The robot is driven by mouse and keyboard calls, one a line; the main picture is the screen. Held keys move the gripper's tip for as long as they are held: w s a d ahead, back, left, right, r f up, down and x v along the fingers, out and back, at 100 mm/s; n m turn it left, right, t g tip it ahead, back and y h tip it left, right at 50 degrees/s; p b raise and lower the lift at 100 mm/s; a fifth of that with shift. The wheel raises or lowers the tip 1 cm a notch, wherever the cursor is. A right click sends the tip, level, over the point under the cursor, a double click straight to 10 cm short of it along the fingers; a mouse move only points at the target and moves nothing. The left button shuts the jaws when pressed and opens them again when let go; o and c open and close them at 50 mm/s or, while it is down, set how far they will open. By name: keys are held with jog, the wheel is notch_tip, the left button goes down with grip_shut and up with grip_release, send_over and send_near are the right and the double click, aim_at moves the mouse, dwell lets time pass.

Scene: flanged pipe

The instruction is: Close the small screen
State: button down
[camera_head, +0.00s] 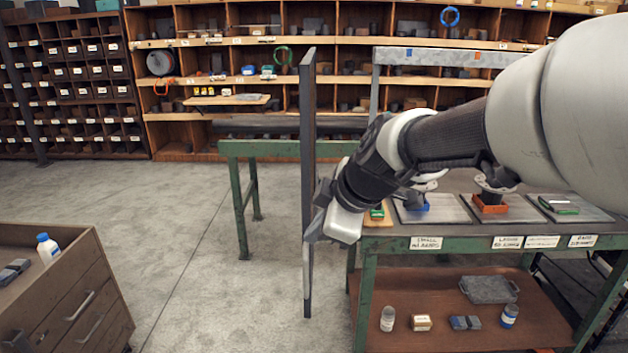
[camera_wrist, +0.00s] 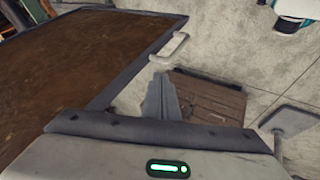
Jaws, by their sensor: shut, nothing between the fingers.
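The small screen (camera_head: 308,150) is a tall dark panel seen nearly edge-on in the head view, standing upright left of the green workbench. In the wrist view it is a brown pane (camera_wrist: 85,55) in a grey frame, with a pale handle (camera_wrist: 168,48) at the frame's right edge. My gripper (camera_head: 318,222) is beside the screen's lower half in the head view. Its shut, empty fingers (camera_wrist: 161,98) show in the wrist view just below the handle, near the frame corner. I cannot tell whether they touch the frame.
The green workbench (camera_head: 420,243) with trays stands at the right under my arm. A wooden drawer cabinet (camera_head: 70,290) with a white bottle (camera_head: 47,248) stands at the lower left. Shelves (camera_head: 215,60) line the back. The concrete floor (camera_head: 190,220) left of the screen is clear.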

jog(key=shift+w+f+p, duration=0.2)
jog(key=shift+w+p, duration=0.15)
jog(key=shift+w, duration=1.75)
jog(key=shift+w, duration=0.1)
